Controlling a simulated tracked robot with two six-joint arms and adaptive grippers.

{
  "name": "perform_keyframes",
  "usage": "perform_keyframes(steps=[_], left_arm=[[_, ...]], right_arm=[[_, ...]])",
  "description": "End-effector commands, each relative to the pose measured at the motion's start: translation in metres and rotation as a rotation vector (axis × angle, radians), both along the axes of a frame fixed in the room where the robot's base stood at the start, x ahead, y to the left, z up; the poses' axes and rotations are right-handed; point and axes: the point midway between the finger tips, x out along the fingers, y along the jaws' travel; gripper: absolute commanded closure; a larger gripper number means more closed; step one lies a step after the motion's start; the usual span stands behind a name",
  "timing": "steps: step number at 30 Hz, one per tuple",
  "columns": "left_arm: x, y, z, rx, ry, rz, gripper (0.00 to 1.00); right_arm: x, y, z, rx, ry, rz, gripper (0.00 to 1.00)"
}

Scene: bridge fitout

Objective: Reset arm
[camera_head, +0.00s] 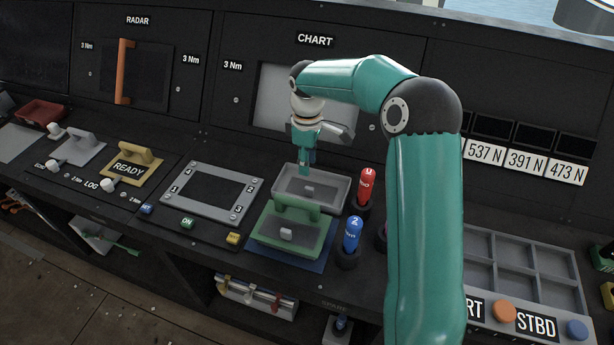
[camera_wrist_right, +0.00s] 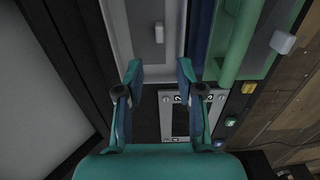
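My right arm (camera_head: 425,200) is teal with dark joints. It reaches up from the lower right, bends at the elbow and folds back to the left in front of the chart panel (camera_head: 270,100). My right gripper (camera_head: 305,168) points down over the back of the grey tray (camera_head: 340,190) in the head view. In the right wrist view its two fingers (camera_wrist_right: 160,72) stand well apart with nothing between them. I cannot tell its exact height above the tray. My left gripper is in neither view.
A green handled plate (camera_head: 265,232) sits in front of the tray. Red (camera_head: 366,185) and blue (camera_head: 352,232) cylinders stand to its right. A framed panel (camera_head: 183,185) and a yellow READY plate (camera_head: 125,170) lie left. A grey compartment tray (camera_head: 510,290) is right.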

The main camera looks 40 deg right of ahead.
Motion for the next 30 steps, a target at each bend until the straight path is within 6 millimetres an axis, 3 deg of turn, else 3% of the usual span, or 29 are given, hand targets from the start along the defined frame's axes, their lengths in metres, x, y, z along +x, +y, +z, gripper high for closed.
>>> perform_keyframes(steps=[6, 23, 26, 30], left_arm=[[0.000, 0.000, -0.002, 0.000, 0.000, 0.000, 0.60], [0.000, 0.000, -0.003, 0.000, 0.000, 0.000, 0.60], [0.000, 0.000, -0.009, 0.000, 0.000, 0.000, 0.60], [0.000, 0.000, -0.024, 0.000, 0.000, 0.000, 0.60]], right_arm=[[0.000, 0.000, 0.016, 0.000, 0.000, 0.001, 0.63], [0.001, 0.003, 0.014, -0.002, -0.005, -0.004, 0.63], [0.007, 0.015, 0.005, -0.012, -0.027, -0.028, 0.63], [0.024, 0.054, -0.018, -0.023, -0.109, -0.105, 0.63]])
